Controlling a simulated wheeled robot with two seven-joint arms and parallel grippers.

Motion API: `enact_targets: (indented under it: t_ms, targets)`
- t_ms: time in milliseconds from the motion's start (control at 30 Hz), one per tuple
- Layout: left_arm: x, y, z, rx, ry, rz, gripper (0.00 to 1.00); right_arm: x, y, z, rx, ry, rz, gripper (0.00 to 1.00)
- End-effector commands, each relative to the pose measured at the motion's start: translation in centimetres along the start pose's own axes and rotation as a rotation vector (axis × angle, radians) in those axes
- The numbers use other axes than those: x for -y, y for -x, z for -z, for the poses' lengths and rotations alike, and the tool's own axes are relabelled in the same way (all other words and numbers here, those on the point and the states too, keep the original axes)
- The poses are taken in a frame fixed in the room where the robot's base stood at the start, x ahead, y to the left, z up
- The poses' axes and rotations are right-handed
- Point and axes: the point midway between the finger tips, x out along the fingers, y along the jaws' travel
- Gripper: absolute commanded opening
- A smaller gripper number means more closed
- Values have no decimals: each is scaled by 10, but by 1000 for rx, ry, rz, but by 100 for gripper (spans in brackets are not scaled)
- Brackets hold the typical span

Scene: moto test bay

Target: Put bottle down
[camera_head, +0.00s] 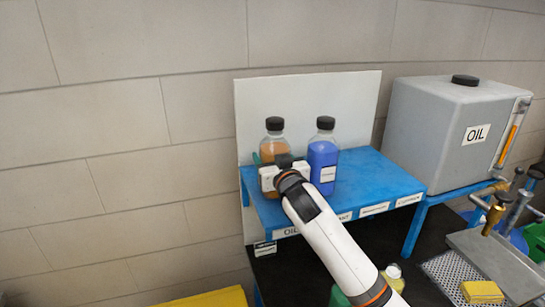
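A clear bottle (272,147) with orange-brown liquid and a black cap stands upright at the left part of a blue shelf (385,177). My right gripper (276,170), on the white arm coming up from the bottom right, is at the front of this bottle and covers its lower part. The fingers are hidden, so I cannot tell whether they grip it, or whether its base touches the shelf. A blue bottle (323,160) with a black cap and white label stands upright just right of it. My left gripper is not in view.
A white panel (300,97) stands behind the bottles. A grey oil tank (440,128) is at the right. The blue shelf's right part is clear. Below are a metal tray (497,262), a yellow sponge (482,292) and a small bottle (394,277).

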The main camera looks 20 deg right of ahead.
Motion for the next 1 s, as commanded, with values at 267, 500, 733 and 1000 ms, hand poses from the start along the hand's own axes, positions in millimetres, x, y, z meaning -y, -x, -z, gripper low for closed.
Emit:
enact_targets:
  t_ms: [267, 500, 733, 1000]
  targets:
    - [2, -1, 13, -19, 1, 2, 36, 0, 0, 2, -1, 0, 0, 83]
    - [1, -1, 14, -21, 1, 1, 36, 0, 0, 1, 0, 0, 0, 87]
    - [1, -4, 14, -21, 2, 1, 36, 0, 9, 2, 0, 0, 0, 87]
    - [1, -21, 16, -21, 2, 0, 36, 0, 57, 3, 3, 0, -2, 87]
